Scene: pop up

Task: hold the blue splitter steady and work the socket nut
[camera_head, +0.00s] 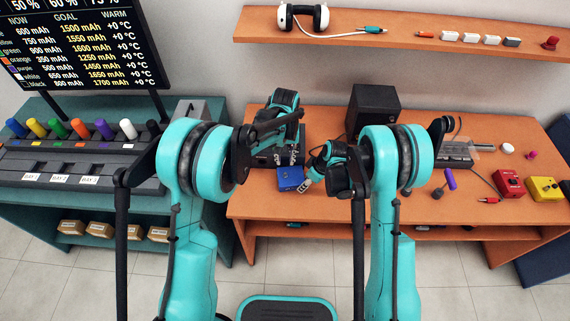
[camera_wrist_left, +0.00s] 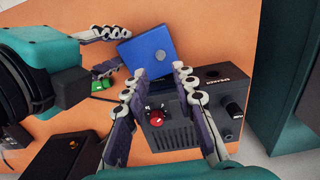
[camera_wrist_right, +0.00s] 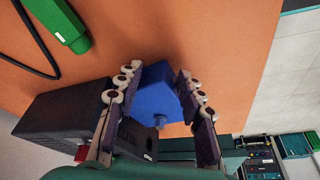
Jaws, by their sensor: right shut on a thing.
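The blue splitter (camera_head: 291,179) is a small blue box on the orange workbench. My right gripper (camera_head: 310,183) is shut on it. In the right wrist view the splitter (camera_wrist_right: 155,90) sits between both fingers, with a small round stub at its lower end. In the left wrist view the splitter (camera_wrist_left: 147,55) shows a dark round spot on its face. My left gripper (camera_wrist_left: 160,72) is open and empty above a dark box with a red knob (camera_wrist_left: 155,116), its fingertips pointing toward the splitter. A dark round fitting (camera_wrist_left: 212,74) is on that box. I cannot tell which part is the socket nut.
A black speaker (camera_head: 373,106) stands behind my right gripper. A green connector (camera_wrist_right: 66,28) with a black cable lies near the splitter. A red box (camera_head: 508,183) and a yellow box (camera_head: 546,188) are at the bench's right. A shelf (camera_head: 400,34) runs above.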

